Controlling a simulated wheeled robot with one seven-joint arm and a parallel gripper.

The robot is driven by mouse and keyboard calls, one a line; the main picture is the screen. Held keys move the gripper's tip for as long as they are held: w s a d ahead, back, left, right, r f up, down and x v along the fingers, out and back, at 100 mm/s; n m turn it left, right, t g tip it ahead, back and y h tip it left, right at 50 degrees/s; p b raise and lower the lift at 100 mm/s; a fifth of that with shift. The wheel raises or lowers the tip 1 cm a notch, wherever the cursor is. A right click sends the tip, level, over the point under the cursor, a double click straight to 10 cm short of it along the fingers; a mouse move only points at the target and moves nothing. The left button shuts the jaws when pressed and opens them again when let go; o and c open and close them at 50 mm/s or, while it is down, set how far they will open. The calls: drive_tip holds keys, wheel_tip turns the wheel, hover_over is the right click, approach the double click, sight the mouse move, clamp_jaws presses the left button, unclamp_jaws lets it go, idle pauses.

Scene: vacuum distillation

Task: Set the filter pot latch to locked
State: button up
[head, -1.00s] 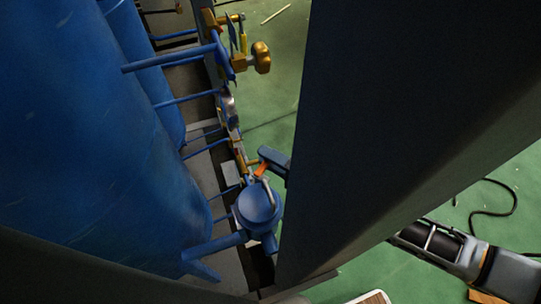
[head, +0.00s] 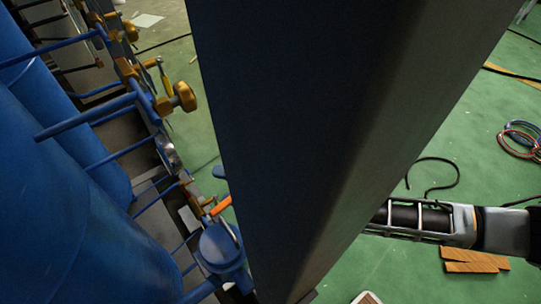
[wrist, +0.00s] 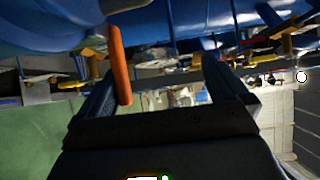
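The filter pot (head: 218,248) is a blue round vessel with a lid at the lower left of the head view. An orange latch handle (head: 221,206) sticks out beside its top. In the wrist view the orange handle (wrist: 121,65) hangs close to the left finger, on the inner side; I cannot tell whether they touch. My gripper (wrist: 160,68) is open, its fingers wide apart. In the head view only a small dark-blue piece, likely a fingertip, shows just above the handle; my dark column hides the rest.
Large blue tanks (head: 60,190) stand at the left, with blue pipes and brass valves (head: 183,97) along a frame. Green floor lies to the right, with a black cable (head: 440,172), coiled hoses (head: 520,140) and wooden boards (head: 474,260).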

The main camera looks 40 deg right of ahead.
drive_tip(key=d+r, duration=0.6)
drive_tip(key=d, duration=0.1)
drive_tip(key=shift+s+t, duration=0.3)
drive_tip(key=shift+s, duration=0.15)
drive_tip(key=shift+s+d+r, duration=0.4)
drive_tip(key=shift+s+d, duration=0.1)
drive_tip(key=shift+d, duration=0.1)
drive_tip(key=shift+s+d+r, duration=0.4)
drive_tip(key=shift+s+d, duration=0.05)
drive_tip(key=shift+d, duration=0.15)
drive_tip(key=c, duration=0.7)
drive_tip(key=shift+f+b, duration=0.2)
drive_tip(key=shift+b, duration=0.25)
drive_tip(key=shift+a, duration=0.15)
drive_tip(key=shift+s, duration=0.25)
